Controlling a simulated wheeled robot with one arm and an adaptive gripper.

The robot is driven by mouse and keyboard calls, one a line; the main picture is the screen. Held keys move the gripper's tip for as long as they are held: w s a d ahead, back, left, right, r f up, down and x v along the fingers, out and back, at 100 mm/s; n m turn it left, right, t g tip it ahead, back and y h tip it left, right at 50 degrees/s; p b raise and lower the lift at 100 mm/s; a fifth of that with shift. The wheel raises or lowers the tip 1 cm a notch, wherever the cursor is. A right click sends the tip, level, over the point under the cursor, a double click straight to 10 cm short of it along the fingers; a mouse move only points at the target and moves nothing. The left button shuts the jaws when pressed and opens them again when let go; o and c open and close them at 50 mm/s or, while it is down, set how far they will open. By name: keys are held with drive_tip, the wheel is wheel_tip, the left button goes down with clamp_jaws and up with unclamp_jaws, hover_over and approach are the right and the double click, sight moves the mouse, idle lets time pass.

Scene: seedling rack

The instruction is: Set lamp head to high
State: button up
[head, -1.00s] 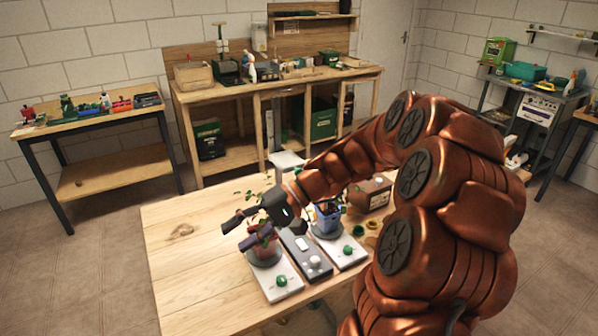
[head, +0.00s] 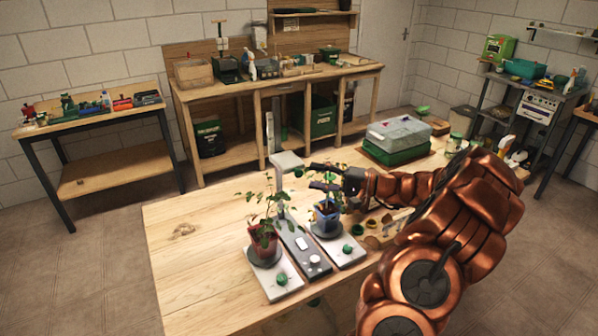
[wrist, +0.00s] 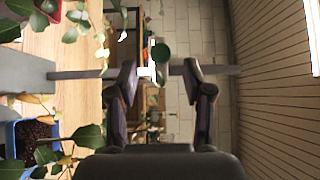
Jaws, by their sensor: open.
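The lamp's pale flat head (head: 287,160) stands on a grey post (head: 281,198) between two potted seedlings. A green knob (head: 298,171) shows just below and right of the head; it also shows in the wrist view (wrist: 160,53), between my fingertips. My gripper (head: 312,176) is open and empty, right of the post at about the knob's height. In the wrist view the fingers (wrist: 159,68) point at the post, which crosses the picture sideways. I cannot tell whether they touch it.
The red-potted seedling (head: 264,240) stands left of the lamp's dark base (head: 304,250). The blue-potted seedling (head: 326,218) stands right, under my gripper, with leaves close by. A green tray with a clear lid (head: 397,142) sits behind. The table's left part is clear.

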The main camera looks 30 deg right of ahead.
sight(302, 174)
drive_tip(key=shift+p+x, duration=0.85)
drive_tip(key=shift+x, duration=1.9)
clamp_jaws()
